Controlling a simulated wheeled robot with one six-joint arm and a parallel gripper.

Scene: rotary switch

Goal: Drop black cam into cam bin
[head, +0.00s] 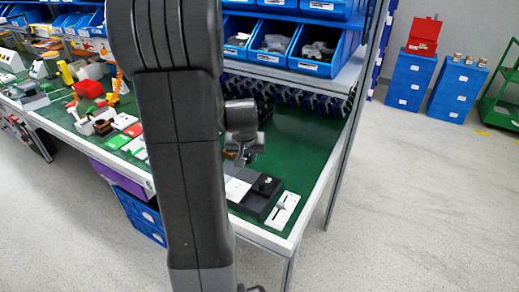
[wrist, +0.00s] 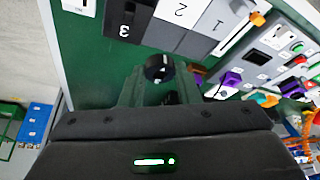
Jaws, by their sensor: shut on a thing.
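My gripper (wrist: 159,80) is shut on a small, round black part, the black cam (wrist: 159,67), which shows between the two fingertips in the wrist view. In the head view my gripper (head: 246,150) hangs over the green work mat, and the cam is too small to make out there. Beyond the fingertips in the wrist view lie a black section marked 3 (wrist: 124,22), a white one marked 2 (wrist: 181,11) and a grey one marked 1 (wrist: 213,30). Which of these, if any, is the cam bin I cannot tell.
A white plate with a slider (head: 283,211) lies at the bench's right front corner. Green, red and white devices (head: 100,120) crowd the bench on the left. Blue parts bins (head: 268,42) stand on a shelf behind. Bare green mat (head: 310,150) is free at right.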

